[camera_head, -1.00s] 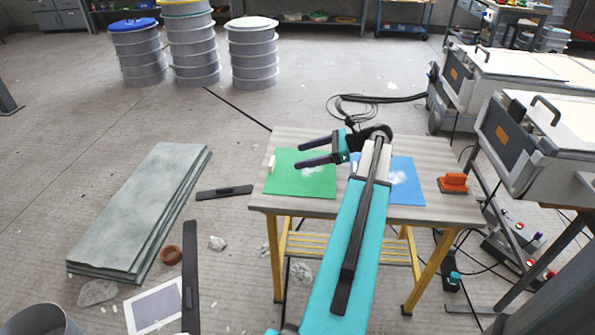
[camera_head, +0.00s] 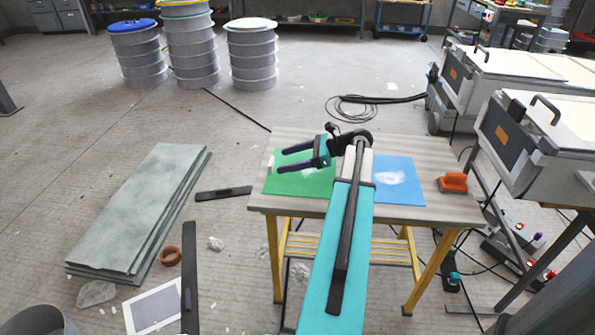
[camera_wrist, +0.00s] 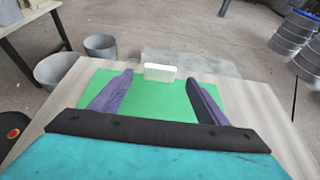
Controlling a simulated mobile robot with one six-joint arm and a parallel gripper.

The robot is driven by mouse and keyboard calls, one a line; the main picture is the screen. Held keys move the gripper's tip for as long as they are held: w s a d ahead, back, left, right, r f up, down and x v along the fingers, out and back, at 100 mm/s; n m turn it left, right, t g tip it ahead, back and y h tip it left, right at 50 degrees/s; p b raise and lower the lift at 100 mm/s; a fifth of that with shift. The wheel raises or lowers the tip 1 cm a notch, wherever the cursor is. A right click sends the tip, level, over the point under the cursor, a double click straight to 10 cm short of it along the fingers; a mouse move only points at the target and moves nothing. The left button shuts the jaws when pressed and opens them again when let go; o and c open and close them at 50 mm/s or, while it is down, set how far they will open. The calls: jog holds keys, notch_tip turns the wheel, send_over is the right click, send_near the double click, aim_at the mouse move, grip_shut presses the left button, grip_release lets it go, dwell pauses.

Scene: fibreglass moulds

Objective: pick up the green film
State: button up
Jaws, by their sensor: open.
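The green film (camera_head: 300,184) lies flat on the left part of the small table, with a pale patch on it. In the wrist view the green film (camera_wrist: 150,105) spreads beneath and between my fingers. My gripper (camera_head: 281,160) is open and empty, its two dark fingers pointing left over the film. It also shows in the wrist view (camera_wrist: 160,80), the fingers wide apart. A small white block (camera_wrist: 160,72) sits at the film's far edge, ahead of the fingertips. My arm and gripper hide part of the film in the head view. I cannot tell the exact height above it.
A blue sheet (camera_head: 398,182) with a white patch lies right of my arm on the table (camera_head: 420,150). An orange-handled tool (camera_head: 453,182) is at the table's right end. Grey slabs (camera_head: 140,205) lie on the floor at left. Grey buckets (camera_wrist: 58,72) stand beyond the table.

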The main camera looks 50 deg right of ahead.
aim_at(273, 161)
jog(key=shift+x, duration=1.95)
jog(key=c, duration=1.1)
jog(key=shift+c, duration=0.2)
jog(key=shift+r, duration=0.45)
notch_tip(273, 161, up, 3)
jog(key=shift+f, duration=0.1)
jog(key=s+a, duration=0.1)
jog(key=s, duration=0.4)
jog(key=s+a+r+p, duration=0.1)
jog(key=s, duration=0.4)
jog(key=s+a, duration=0.1)
jog(key=s, duration=0.5)
jog(key=shift+r, duration=0.15)
